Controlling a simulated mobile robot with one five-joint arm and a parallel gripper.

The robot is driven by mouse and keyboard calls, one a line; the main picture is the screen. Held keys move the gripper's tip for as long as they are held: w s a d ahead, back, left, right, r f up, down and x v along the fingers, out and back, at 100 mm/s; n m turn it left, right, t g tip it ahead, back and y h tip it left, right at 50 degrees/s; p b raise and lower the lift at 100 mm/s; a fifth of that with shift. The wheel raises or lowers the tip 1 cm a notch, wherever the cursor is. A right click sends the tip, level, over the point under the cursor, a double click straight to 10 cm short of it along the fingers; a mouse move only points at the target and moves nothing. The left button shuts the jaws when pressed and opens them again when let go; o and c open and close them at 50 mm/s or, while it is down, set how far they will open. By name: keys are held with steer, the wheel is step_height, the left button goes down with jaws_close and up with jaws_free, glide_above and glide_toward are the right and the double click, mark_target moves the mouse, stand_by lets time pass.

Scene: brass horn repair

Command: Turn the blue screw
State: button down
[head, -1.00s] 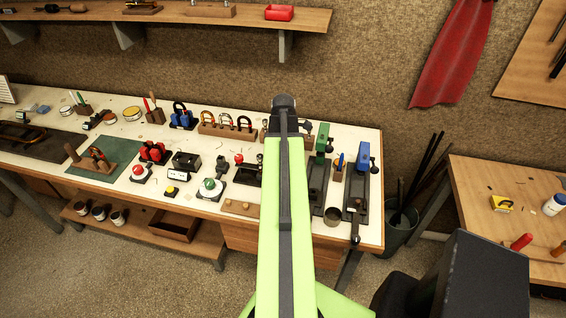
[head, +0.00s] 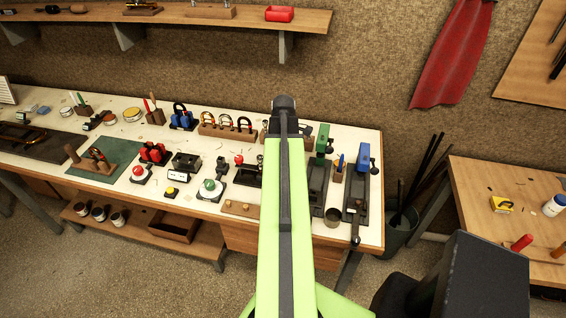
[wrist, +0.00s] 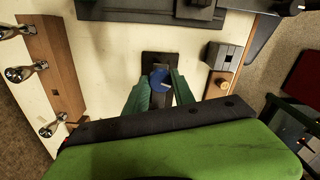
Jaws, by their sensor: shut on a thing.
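The blue screw (wrist: 160,79) shows in the wrist view as a round blue head with a pale mark across it. It sits at a dark base plate (wrist: 155,57) on the white bench top. My gripper (wrist: 160,84) has its two green fingers on either side of the blue head and is shut on it. The lower part of the screw is hidden. In the head view my arm covers the screw and the gripper.
In the wrist view a wooden rack (wrist: 52,70) with several metal pieces stands left. A grey block (wrist: 225,56) stands right. In the head view a green vise (head: 322,139) and a blue vise (head: 362,157) stand right of my arm.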

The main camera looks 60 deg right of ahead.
steer(key=m, duration=0.4)
steer(key=shift+a+m, duration=0.1)
steer(key=shift+m, duration=0.3)
steer(key=m, duration=1)
steer(key=shift+a, duration=0.1)
steer(key=m, duration=2)
steer(key=shift+w+m, duration=0.1)
steer(key=shift+m, duration=0.3)
steer(key=m, duration=0.4)
steer(key=shift+m, duration=0.4)
